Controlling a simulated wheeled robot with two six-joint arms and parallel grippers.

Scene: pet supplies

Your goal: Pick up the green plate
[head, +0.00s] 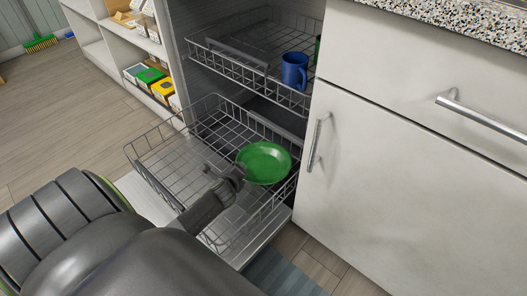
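The green plate (265,162) is a round, shallow dish at the right side of the lower dishwasher rack (165,165). My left gripper (236,170) reaches in from the lower left, and its tip is at the plate's left rim. The tip overlaps the rim in the picture. I cannot tell whether the fingers are closed on the rim or only beside it. Whether the plate touches the rack is also unclear. My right gripper is not in view.
The upper rack (225,64) holds a blue mug (294,70), with a green item (317,48) partly hidden beside it. A white cabinet door (385,180) stands close to the right of the plate. Shelves with boxes (150,77) are at the left. Open floor lies left.

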